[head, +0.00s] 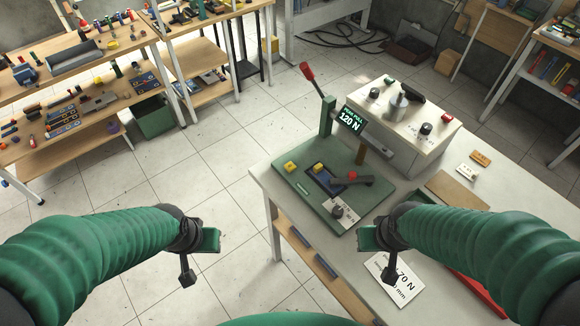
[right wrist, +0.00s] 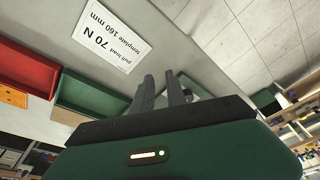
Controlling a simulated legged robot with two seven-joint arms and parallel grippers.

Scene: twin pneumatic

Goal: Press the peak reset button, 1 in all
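A green test stand (head: 332,188) sits on the table. It has a display (head: 352,119) reading 120 N under small peak-pull lettering, and a red-knobbed lever (head: 307,71). Yellow parts (head: 290,166) and a dark knob beside a white label (head: 344,212) are on its base; I cannot tell which part is the peak reset button. My left gripper (head: 187,279) is over the floor left of the table, its opening unclear. My right gripper (head: 387,278) is over the table's front, near the stand; its fingers (right wrist: 161,90) look apart and empty in the right wrist view.
A white pneumatic box (head: 408,143) with knobs stands behind the stand. A card reading 70 N (head: 395,282) lies by my right gripper; it also shows in the right wrist view (right wrist: 110,36). A red tray (head: 478,295) is at right.

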